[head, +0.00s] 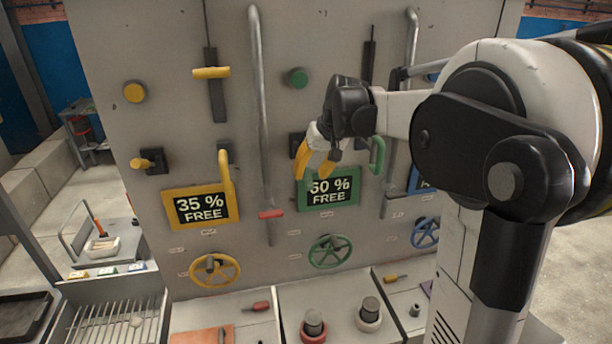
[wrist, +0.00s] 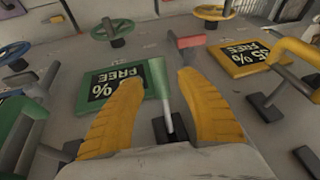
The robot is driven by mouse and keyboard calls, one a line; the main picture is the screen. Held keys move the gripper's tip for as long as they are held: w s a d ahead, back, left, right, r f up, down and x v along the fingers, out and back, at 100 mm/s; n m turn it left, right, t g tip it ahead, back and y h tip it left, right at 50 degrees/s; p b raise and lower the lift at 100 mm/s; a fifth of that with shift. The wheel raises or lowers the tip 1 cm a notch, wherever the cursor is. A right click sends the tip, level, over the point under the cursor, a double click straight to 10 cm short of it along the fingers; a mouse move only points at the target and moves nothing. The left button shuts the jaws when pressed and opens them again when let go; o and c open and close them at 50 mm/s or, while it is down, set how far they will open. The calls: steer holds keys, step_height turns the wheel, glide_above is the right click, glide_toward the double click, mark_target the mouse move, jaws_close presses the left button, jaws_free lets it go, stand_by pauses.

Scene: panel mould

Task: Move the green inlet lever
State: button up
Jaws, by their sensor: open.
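The green lever (wrist: 159,78) is a green grip on a grey rod, rising from a black square base on the panel. In the wrist view it stands between the two yellow fingers of my gripper (wrist: 158,82), which is open. I see a gap on both sides of the rod and cannot tell whether a finger touches the grip. In the head view my gripper (head: 312,168) is in front of the panel, just above the green sign (head: 328,192). There it hides the lever's grip.
A green looped handle (head: 377,156) is close to the right of my gripper. A long grey bar with a red end (head: 270,213) hangs to the left. A green handwheel (head: 330,251) is below the sign. Yellow controls, including a looped handle (head: 227,177), are further left.

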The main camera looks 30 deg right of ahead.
mark_target(309, 176)
steer(key=shift+x, duration=1.55)
jaws_close()
steer(key=shift+r, duration=0.1)
steer(key=r+g, duration=0.1)
steer(key=s+r+g+y+p, duration=0.1)
steer(key=r+g, duration=0.1)
steer(key=shift+a, duration=0.15)
steer(key=shift+s+r+m+g+y+p, duration=0.1)
steer(key=shift+r+m+g+y+p, duration=0.25)
steer(key=shift+r+g, duration=0.6)
steer(key=shift+s+r+m+g+y+p, duration=0.15)
steer(key=shift+r+g+p, duration=0.25)
steer(key=shift+r+g, duration=0.5)
steer(key=shift+w+f+g, duration=0.1)
steer(key=shift+f+g, duration=0.1)
steer(key=shift+g, duration=0.05)
